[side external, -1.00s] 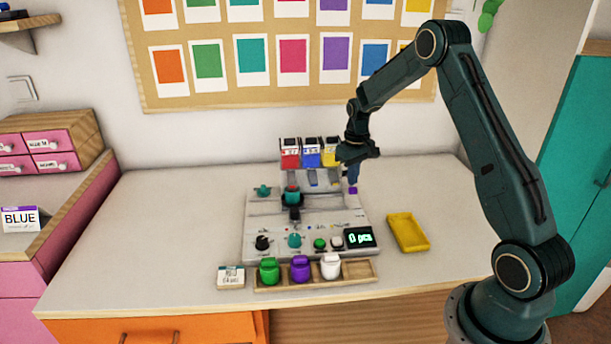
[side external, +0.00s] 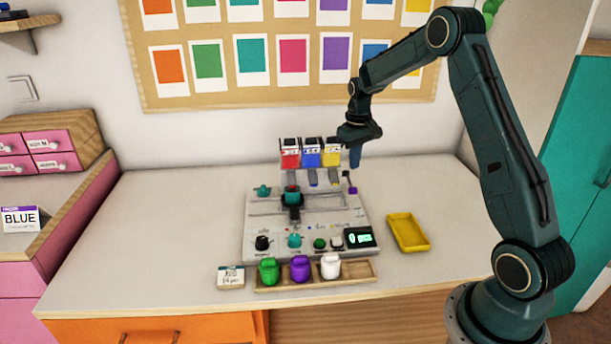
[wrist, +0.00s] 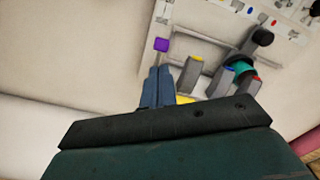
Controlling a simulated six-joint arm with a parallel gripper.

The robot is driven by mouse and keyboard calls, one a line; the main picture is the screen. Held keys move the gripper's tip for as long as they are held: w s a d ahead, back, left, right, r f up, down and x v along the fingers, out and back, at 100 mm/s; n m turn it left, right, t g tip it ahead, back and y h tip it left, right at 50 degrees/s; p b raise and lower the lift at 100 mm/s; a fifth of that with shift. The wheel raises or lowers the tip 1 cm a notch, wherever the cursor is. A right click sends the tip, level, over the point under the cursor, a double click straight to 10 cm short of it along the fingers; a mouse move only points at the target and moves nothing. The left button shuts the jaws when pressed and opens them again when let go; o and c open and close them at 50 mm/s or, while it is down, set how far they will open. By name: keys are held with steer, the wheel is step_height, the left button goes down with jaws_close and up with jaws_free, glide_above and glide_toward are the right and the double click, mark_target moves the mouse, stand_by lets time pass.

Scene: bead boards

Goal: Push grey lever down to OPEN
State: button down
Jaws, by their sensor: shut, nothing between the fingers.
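The bead machine (side external: 256,222) stands on the table, with red, blue and yellow hoppers (side external: 311,153) at its back. A short dark stem with a purple block (side external: 352,190) stands at its right rear; the block also shows in the wrist view (wrist: 161,45). Grey chute-like pieces with coloured tips (wrist: 194,75) lie beside it. I cannot tell which part is the grey lever, and no OPEN mark is readable. My gripper (side external: 355,160) is shut and empty, right of the yellow hopper and above the purple block, apart from it. Its blue-grey fingers (wrist: 156,88) are together in the wrist view.
A yellow tray (side external: 424,247) lies right of the machine. A wooden rack (side external: 372,270) with green, purple and white jars stands in front, beside a small label block (side external: 231,277). The table's left side is clear.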

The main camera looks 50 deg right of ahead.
steer(key=shift+r, duration=1.75)
steer(key=s+a+r+n+t, duration=0.1)
steer(key=s+a+r, duration=0.4)
steer(key=a+r, duration=0.25)
steer(key=s+a+r+t, duration=0.2)
steer(key=s+a+r, duration=0.3)
steer(key=a+r, duration=0.25)
steer(key=s+a+n+t, duration=0.1)
steer(key=s+a, duration=0.4)
steer(key=s, duration=0.3)
steer(key=s+a+n+t, duration=0.1)
steer(key=s+a, duration=0.4)
steer(key=s, duration=0.3)
steer(key=shift+s+a+f+t, duration=0.15)
steer(key=shift+s+f+t, duration=0.15)
steer(key=shift+s+f, duration=0.1)
